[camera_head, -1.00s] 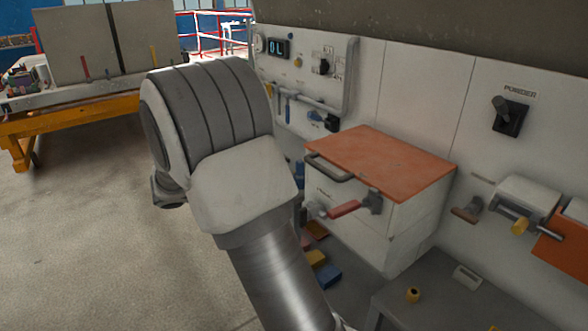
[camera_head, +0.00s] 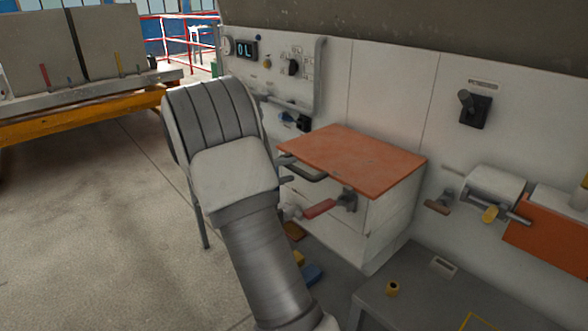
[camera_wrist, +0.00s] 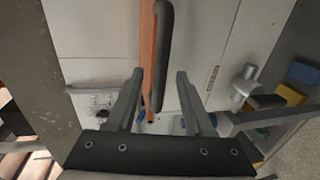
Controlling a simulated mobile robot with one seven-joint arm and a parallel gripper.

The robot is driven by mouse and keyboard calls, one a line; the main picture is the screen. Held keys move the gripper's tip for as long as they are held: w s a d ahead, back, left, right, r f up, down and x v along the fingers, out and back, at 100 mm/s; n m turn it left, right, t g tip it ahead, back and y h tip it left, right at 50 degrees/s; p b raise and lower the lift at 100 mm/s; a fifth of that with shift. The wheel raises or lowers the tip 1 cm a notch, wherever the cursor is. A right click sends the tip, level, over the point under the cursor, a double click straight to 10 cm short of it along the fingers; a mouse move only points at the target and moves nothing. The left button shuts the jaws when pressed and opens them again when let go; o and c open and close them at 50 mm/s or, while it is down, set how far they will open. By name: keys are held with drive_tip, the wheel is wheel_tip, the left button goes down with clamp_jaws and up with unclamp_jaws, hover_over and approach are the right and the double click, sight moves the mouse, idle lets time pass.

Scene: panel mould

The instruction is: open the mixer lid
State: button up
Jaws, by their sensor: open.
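The orange mixer lid (camera_head: 368,160) lies flat and shut on top of a white box (camera_head: 388,225). A dark bar handle (camera_head: 304,171) is at its front left edge. In the wrist view the lid shows edge-on as a narrow orange strip (camera_wrist: 147,45), with the dark handle (camera_wrist: 164,45) beside it. My gripper (camera_wrist: 160,75) is open and empty. The handle's lower part appears between its two fingers in the picture; I cannot tell how far beyond them it is. In the head view my arm hides most of the gripper.
A red-gripped lever (camera_head: 320,208) projects from the box front below the lid. A grey bench (camera_head: 425,290) stands at lower right. The wall panel carries a black switch (camera_head: 474,108) and a display (camera_head: 246,48). Open floor (camera_head: 100,220) lies to the left.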

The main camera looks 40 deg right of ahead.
drive_tip(key=shift+x, duration=1.5)
drive_tip(key=shift+c, duration=0.4)
clamp_jaws()
